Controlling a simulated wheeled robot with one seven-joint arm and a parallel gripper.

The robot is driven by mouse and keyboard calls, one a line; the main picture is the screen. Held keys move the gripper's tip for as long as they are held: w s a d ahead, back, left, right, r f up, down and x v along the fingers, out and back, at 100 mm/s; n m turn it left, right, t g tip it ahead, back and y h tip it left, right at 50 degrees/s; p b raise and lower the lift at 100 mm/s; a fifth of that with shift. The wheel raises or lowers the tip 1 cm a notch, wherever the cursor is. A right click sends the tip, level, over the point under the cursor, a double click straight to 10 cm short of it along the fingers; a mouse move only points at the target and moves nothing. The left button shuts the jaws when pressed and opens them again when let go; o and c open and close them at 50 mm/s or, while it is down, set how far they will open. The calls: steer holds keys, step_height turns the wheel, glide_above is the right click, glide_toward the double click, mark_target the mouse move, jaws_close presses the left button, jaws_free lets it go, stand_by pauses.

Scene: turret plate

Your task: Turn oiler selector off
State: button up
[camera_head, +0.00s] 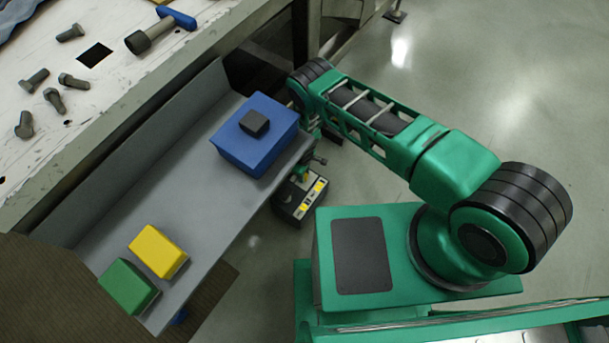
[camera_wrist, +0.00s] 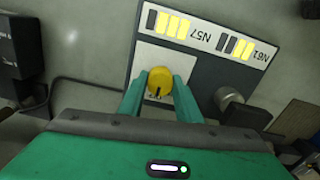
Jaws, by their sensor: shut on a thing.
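In the wrist view a round yellow knob (camera_wrist: 159,82) with a short dark mark on its face sits on a pale plate of a dark panel (camera_wrist: 206,68). The mark is on the knob's side toward my palm. My gripper (camera_wrist: 160,84) has its two green fingers on either side of the knob, shut on it. The panel carries labels reading N57 and N61, upside down, with yellow and dark bars. A grey knob (camera_wrist: 232,101) stands to the right, apart from my fingers. In the head view the panel (camera_head: 291,207) is low beyond the shelf edge, partly hidden by my arm's end.
A grey shelf (camera_head: 185,165) holds a blue box (camera_head: 262,155) with a black top piece, close beside my arm. Yellow (camera_head: 157,250) and green (camera_head: 127,285) blocks sit lower left. The bench (camera_head: 60,120) holds bolts and a blue-handled tool (camera_head: 160,30). Floor at right is open.

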steer(key=shift+s+a, duration=0.1)
stand_by(0.5)
steer(key=o, duration=1.1)
steer(key=shift+r, duration=0.6)
step_height(320, 180, up, 10)
steer(key=shift+f, duration=0.25)
